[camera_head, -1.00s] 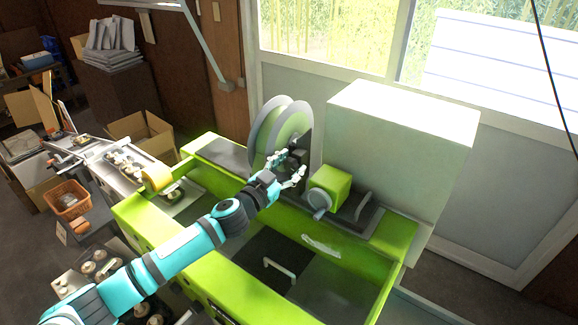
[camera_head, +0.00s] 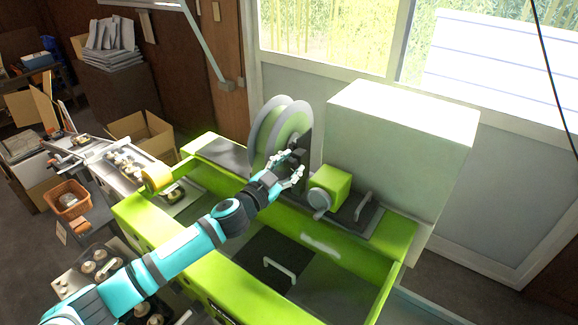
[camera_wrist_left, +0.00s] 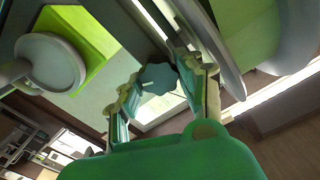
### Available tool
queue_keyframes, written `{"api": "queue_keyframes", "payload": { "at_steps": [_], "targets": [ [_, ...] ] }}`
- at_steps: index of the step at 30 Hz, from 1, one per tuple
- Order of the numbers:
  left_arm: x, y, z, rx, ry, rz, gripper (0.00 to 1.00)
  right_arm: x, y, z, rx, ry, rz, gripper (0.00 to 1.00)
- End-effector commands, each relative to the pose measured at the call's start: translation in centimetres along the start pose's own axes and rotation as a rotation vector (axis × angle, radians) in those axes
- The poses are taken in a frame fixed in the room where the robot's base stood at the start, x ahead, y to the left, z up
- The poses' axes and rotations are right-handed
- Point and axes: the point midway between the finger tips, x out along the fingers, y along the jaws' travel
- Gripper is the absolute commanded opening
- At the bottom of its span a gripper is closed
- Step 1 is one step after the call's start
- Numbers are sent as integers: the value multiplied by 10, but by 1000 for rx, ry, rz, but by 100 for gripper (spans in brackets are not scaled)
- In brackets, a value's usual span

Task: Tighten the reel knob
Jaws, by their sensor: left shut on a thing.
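The reel (camera_head: 268,128), two grey discs around a pale green roll, stands upright on the back of the green machine. My left gripper (camera_head: 291,167) is at the reel's near right side, in front of a dark upright bracket (camera_head: 305,150). In the left wrist view the reel knob (camera_wrist_left: 157,78), a dark teal lobed disc, sits between the two fingertips of my left gripper (camera_wrist_left: 163,85). The gripper is shut on the knob. In the head view the knob is hidden by the fingers. My right gripper is in neither current view.
A green block with a grey round handle (camera_head: 321,200) stands just right of my left gripper; it also shows in the left wrist view (camera_wrist_left: 50,62). A large pale box housing (camera_head: 395,140) rises behind it. The green machine's front rim (camera_head: 225,280) lies below my arm.

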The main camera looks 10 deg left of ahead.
Motion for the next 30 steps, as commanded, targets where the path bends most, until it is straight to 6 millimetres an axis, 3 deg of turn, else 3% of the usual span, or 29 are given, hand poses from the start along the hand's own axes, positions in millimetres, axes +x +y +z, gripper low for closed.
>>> {"api": "queue_keyframes", "payload": {
  "at_steps": [30],
  "targets": [
    [0,3,1,955,1,0,5,0,-2,0,1,0,-3,98]
  ]
}}
